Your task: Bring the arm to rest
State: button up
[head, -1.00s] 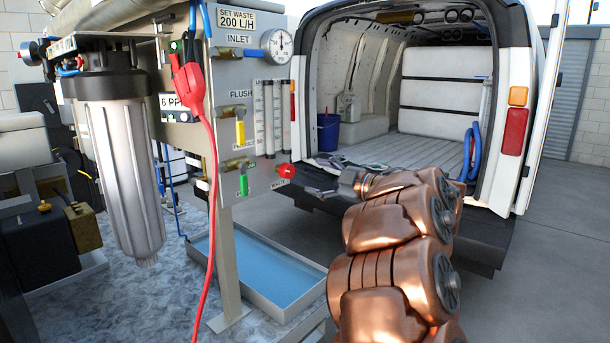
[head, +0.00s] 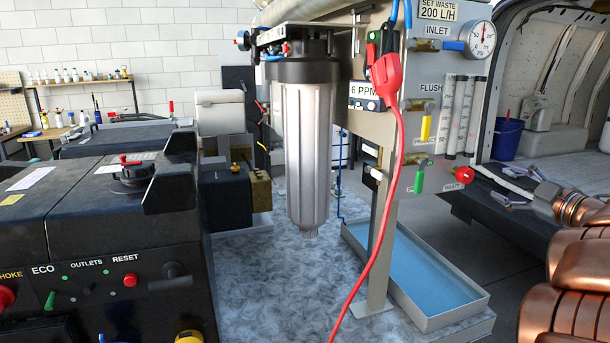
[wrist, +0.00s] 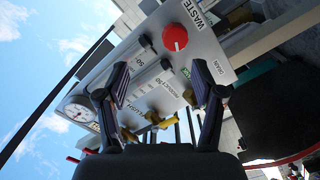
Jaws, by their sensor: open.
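My gripper (wrist: 160,70) is open and empty in the wrist view, its two dark fingers spread apart. Beyond the fingers is the tilted control panel (wrist: 150,62) with the red WASTE knob (wrist: 174,37), a round gauge (wrist: 80,109) and yellow handles. I cannot tell whether the fingers touch it. In the head view my copper arm (head: 575,270) is at the right edge, partly cut off. The gripper's fingers are not clear there.
A filter housing (head: 307,150) hangs left of the panel (head: 432,100). A red cable (head: 385,230) hangs in front. A shallow blue-bottomed tray (head: 440,318) lies below. A black machine (head: 100,230) stands at left. The open van (head: 545,100) is behind my arm.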

notch_tip(320, 180, up, 5)
jog(key=w+d+m+h, duration=0.2)
jog(key=m+h, duration=0.3)
jog(key=h, duration=0.2)
jog(key=s+a+f+m+g+h+p, duration=0.1)
jog(key=s+a+f+m+g, duration=0.45)
jog(key=s+a+f, duration=0.35)
jog(key=s+a+f+m+g+h, duration=0.1)
jog(key=s+a+f+m+g, duration=0.45)
jog(key=s+f, duration=0.4)
jog(key=s+a+f+n+g+y, duration=0.1)
jog(key=s+a+f+g, duration=0.3)
jog(key=s+a, duration=0.5)
jog(key=s+a+f+n+g+y, duration=0.2)
jog(key=s+a+f+g+y, duration=0.2)
jog(key=s+a+f, duration=0.3)
jog(key=s+a, duration=0.3)
jog(key=s, duration=0.1)
jog(key=shift+s+a+y+p, duration=0.3)
jog(key=shift+s+p, duration=0.05)
jog(key=shift+f, duration=0.1)
